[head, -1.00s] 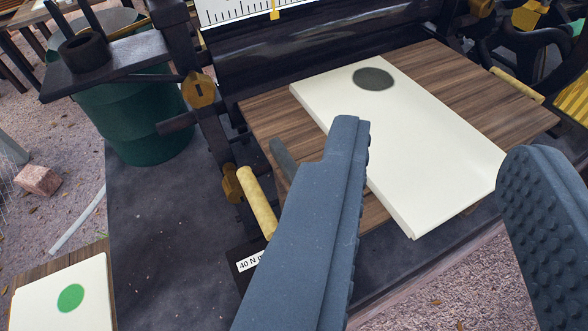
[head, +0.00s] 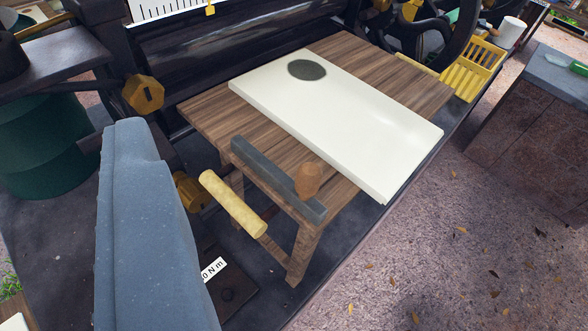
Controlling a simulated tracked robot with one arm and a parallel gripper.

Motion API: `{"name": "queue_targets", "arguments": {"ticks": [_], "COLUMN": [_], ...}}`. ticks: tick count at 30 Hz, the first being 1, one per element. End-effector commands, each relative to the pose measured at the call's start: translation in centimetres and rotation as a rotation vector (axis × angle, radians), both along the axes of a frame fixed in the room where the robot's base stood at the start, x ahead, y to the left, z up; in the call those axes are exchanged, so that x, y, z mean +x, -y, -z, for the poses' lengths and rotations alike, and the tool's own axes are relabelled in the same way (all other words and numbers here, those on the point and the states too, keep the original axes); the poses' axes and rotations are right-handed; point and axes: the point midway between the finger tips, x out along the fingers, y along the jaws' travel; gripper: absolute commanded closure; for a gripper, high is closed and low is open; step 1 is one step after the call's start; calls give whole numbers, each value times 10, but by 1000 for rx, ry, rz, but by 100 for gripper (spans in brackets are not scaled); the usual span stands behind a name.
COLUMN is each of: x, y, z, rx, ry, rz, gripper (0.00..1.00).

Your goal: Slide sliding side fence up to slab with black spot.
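The cream slab (head: 335,125) with the black spot (head: 307,70) lies flat on the wooden table (head: 205,115). The side fence (head: 262,172) is a dark grey bar with a brown wooden knob (head: 308,181), at the table's near left edge. A strip of bare wood separates the fence from the slab's near long side. One finger of my gripper (head: 145,215) shows at the left, apart from the fence and touching nothing I can see. The other finger is out of view. No object is seen held.
A pale yellow handle (head: 233,204) sticks out just left of the fence. Dark rollers (head: 240,50) stand behind the table. A green barrel (head: 45,150) is at left, a yellow crate (head: 470,72) and a stone block (head: 535,125) at right.

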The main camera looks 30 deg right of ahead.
Motion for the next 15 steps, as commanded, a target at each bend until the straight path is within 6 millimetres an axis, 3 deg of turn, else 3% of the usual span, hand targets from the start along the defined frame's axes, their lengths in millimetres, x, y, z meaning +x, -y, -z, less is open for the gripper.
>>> {"name": "queue_targets", "arguments": {"ticks": [2,3,8,15], "x": [0,0,9,55], "y": [0,0,3,19], "z": [0,0,-5,-4], "rx": [0,0,-5,-22], "ry": [0,0,-34,-256], "rz": [0,0,3,22], "gripper": [64,52,51,51]}}
